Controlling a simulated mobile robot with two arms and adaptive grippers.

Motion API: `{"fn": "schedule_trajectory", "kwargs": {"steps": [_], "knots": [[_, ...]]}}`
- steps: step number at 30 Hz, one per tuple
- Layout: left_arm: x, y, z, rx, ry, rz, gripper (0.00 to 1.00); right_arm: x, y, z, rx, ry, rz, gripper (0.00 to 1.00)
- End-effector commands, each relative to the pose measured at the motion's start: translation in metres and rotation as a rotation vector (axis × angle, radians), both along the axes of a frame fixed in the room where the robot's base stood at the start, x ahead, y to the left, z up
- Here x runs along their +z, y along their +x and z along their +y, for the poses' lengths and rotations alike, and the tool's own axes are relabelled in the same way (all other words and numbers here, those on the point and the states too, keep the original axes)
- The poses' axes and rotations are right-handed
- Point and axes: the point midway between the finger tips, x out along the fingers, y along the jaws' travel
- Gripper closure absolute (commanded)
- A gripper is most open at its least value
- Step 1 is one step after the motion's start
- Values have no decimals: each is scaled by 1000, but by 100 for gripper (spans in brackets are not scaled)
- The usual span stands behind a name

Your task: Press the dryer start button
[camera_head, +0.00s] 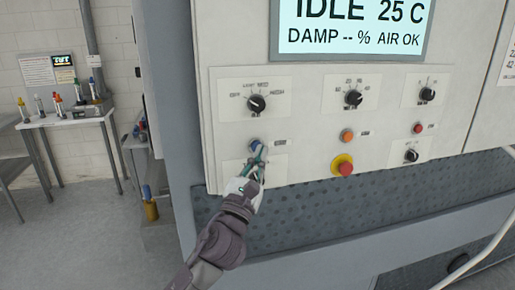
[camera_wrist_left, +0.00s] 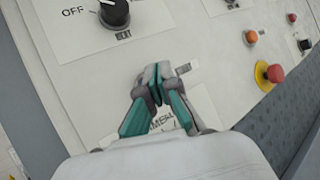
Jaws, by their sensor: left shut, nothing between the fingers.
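The dryer's control panel (camera_head: 310,130) fills the middle of the head view. A small bluish round button (camera_head: 254,143) shows at its lower left, beside a small label. My left gripper (camera_head: 258,156) is shut and empty, with its fingertips at this button and partly over it. In the left wrist view the closed teal and grey fingertips (camera_wrist_left: 158,88) lie in front of a white label plate, and the button is hidden behind them. I cannot tell whether the fingertips touch it. The display (camera_head: 350,25) reads IDLE 25 C, DAMP -- %, AIR OK. My right gripper is out of view.
A black heat knob (camera_head: 256,103) sits above the fingertips. To the right are an orange button (camera_head: 347,135), a red mushroom button on a yellow collar (camera_head: 343,166) and more knobs. A dark dimpled surface (camera_head: 350,205) lies below. A side table (camera_head: 70,117) stands at the left.

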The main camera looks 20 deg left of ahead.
Motion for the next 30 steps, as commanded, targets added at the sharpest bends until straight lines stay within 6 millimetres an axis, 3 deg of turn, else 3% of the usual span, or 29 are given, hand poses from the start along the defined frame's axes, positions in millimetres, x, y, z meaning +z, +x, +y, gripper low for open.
{"fn": "schedule_trajectory", "kwargs": {"steps": [30], "knots": [[0,7,5,0,0,0,100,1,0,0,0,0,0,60]]}}
